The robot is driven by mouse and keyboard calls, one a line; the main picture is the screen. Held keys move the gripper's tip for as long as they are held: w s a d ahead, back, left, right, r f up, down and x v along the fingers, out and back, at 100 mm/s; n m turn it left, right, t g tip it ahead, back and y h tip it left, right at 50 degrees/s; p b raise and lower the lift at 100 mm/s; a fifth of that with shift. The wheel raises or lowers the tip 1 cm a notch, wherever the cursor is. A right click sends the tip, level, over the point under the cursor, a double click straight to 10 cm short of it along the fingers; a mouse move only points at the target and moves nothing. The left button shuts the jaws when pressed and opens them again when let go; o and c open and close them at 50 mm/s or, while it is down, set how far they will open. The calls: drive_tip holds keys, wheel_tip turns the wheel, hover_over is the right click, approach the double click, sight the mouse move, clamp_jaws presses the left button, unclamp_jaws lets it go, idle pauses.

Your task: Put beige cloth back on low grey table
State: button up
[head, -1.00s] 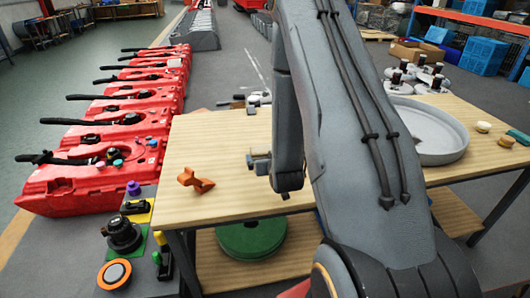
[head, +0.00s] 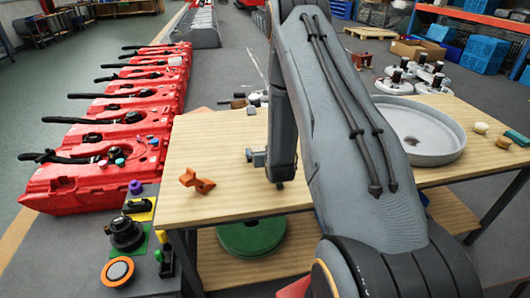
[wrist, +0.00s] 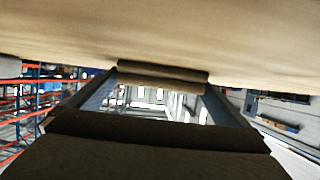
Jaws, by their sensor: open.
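My gripper (head: 258,158) is over the wooden table, partly hidden behind my arm. In the wrist view its jaws (wrist: 160,100) are apart with nothing seen between them, close to a broad pale wooden-looking surface. A small off-white piece (head: 175,61) lies on a far red tank; I cannot tell whether it is the beige cloth. No other clear beige cloth shows. A low grey surface (head: 72,256) at the left, beside the wooden table, carries the red tanks and several controls; it may be the low grey table.
The wooden table (head: 225,140) bears an orange piece (head: 197,181), a round grey tray (head: 440,158) and small items at its right end. A green disc (head: 251,236) lies on its lower shelf. Red tanks (head: 95,180) stand in a row at the left.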

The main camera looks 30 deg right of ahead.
drive_tip(key=c, duration=1)
drive_tip(key=shift+r, duration=0.15)
